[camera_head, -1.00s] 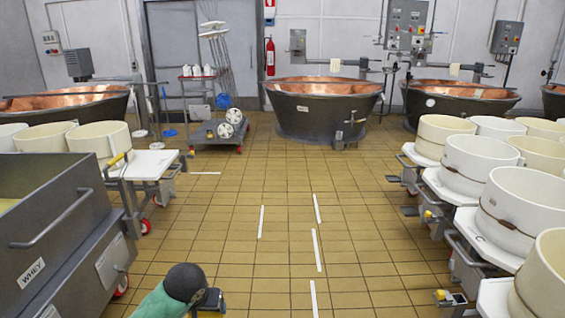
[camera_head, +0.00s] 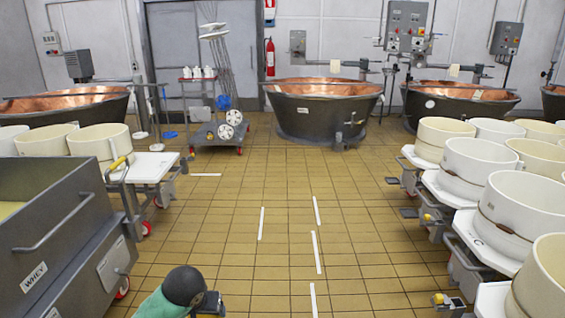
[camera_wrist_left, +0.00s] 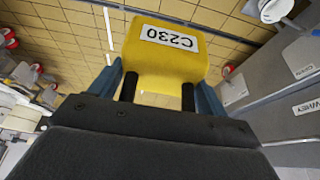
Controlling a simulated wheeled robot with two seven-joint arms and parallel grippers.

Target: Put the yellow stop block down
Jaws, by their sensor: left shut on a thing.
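The yellow stop block (camera_wrist_left: 160,68), with a white label reading C230, is held in my left gripper (camera_wrist_left: 160,98) in the left wrist view. The two fingers are shut on it, one on each side. Tiled floor shows beyond the block. My right gripper is in neither view.
A grey WHEY tank (camera_head: 60,235) stands close on the left. White tubs (camera_head: 518,205) on wheeled carts line the right. Copper vats (camera_head: 325,105) stand at the back. The tiled floor (camera_head: 280,210) in the middle is clear, with white line marks.

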